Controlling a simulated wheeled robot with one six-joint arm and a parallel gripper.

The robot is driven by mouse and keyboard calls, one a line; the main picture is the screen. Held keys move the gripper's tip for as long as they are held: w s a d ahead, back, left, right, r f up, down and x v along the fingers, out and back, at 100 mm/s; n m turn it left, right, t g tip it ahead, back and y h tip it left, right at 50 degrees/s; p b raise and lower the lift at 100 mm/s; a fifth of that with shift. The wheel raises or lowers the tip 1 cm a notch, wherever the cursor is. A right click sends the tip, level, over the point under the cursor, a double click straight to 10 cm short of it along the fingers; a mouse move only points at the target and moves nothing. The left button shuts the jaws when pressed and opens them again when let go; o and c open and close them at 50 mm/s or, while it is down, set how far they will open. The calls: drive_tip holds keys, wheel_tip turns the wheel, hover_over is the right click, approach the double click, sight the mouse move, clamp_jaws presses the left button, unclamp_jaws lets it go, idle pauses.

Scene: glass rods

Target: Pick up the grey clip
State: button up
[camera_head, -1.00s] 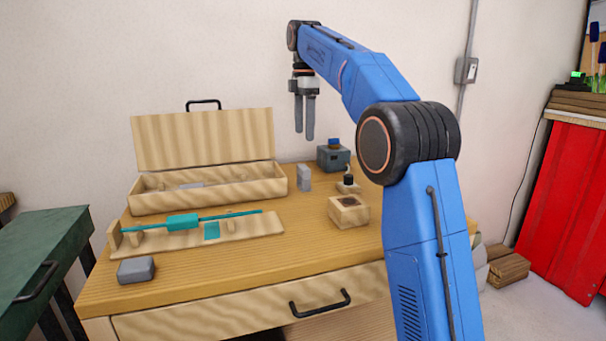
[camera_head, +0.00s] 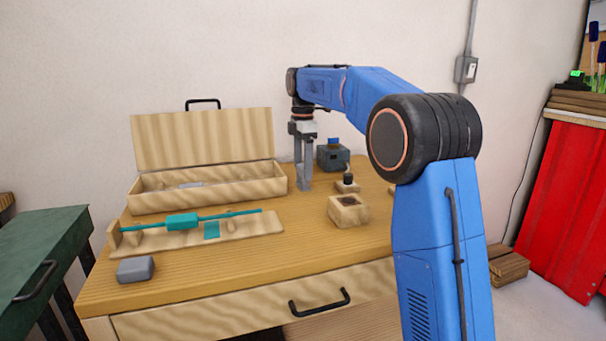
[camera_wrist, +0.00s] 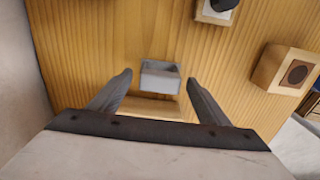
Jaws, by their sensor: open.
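The grey clip (camera_wrist: 160,77) stands on the wooden table, a small grey block with a hollow in its upper face in the wrist view. My gripper (camera_head: 304,184) is open and points straight down over it. In the wrist view the two fingers stand left and right of the clip, with a gap on each side. In the head view the fingers hide most of the clip, and I cannot tell how far down they reach beside it.
A long open wooden box (camera_head: 205,200) with a raised lid is left of my gripper. A wooden block with a dark recess (camera_head: 348,211), a black-knobbed piece (camera_head: 347,184) and a dark grey box (camera_head: 333,158) stand right. A rod stand (camera_head: 258,226) and grey block (camera_head: 136,269) lie in front.

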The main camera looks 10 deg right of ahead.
drive_tip(key=shift+f, duration=0.75)
drive_tip(key=shift+c, duration=0.3)
drive_tip(key=c, duration=1.1)
drive_tip(key=shift+r, duration=0.15)
